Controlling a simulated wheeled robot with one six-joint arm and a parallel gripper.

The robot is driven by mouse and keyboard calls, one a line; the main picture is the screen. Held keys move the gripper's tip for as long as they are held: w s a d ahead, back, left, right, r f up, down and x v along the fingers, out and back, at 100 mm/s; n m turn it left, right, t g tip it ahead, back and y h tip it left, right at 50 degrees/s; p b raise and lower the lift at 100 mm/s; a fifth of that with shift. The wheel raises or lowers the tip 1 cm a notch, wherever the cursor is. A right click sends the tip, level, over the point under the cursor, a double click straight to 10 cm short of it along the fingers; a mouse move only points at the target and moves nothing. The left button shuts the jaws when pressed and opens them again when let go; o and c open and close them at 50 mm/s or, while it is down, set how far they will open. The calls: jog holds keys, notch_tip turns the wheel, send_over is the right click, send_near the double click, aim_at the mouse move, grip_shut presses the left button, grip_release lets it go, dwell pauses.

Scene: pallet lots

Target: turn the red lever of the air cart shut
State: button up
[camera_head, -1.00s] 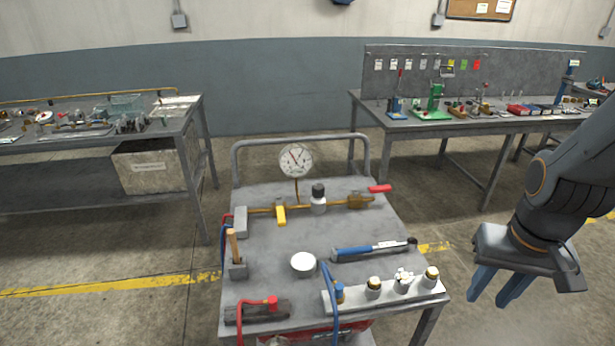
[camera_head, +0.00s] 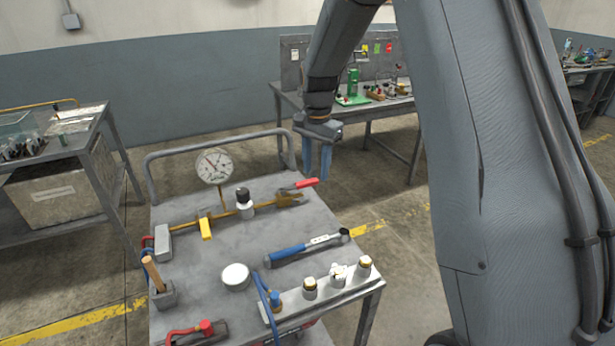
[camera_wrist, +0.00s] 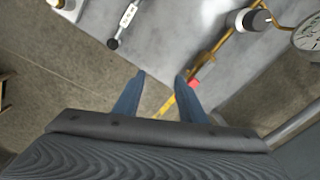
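The air cart (camera_head: 240,270) is a grey table with a brass pipe along its back half. The red lever (camera_head: 305,183) sits on the brass valve (camera_head: 288,198) at the pipe's right end and points outward to the right. In the wrist view the red lever (camera_wrist: 194,84) shows beside the right fingertip, partly hidden by that finger. My gripper (camera_head: 317,172) points down with its blue fingers apart and empty, just above or behind the lever; I cannot tell whether they touch. The wrist view shows my gripper (camera_wrist: 161,76) open over the cart's edge.
A yellow lever (camera_head: 206,228), a pressure gauge (camera_head: 214,165) and a black-topped knob (camera_head: 243,196) stand along the pipe. A blue torque wrench (camera_head: 300,247) lies in front. The cart's back rail (camera_head: 215,142) rises near my gripper. Clear floor lies to the right.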

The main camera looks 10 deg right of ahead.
aim_at(307, 181)
jog(key=w+f+m, duration=0.1)
jog(key=w, duration=0.2)
jog(key=w+f+m, duration=0.1)
jog(key=w+m, duration=0.1)
jog(key=w, duration=0.2)
jog(key=w+f+m, duration=0.1)
jog(key=w+m, duration=0.1)
jog(key=w, duration=0.1)
jog(key=shift+w, duration=0.4)
jog(key=shift+w+f+m, duration=0.15)
jog(key=shift+f+m, duration=0.1)
jog(key=shift+m, duration=0.15)
jog(key=shift+f+p, duration=1.5)
jog(key=shift+f, duration=2.2)
grip_shut()
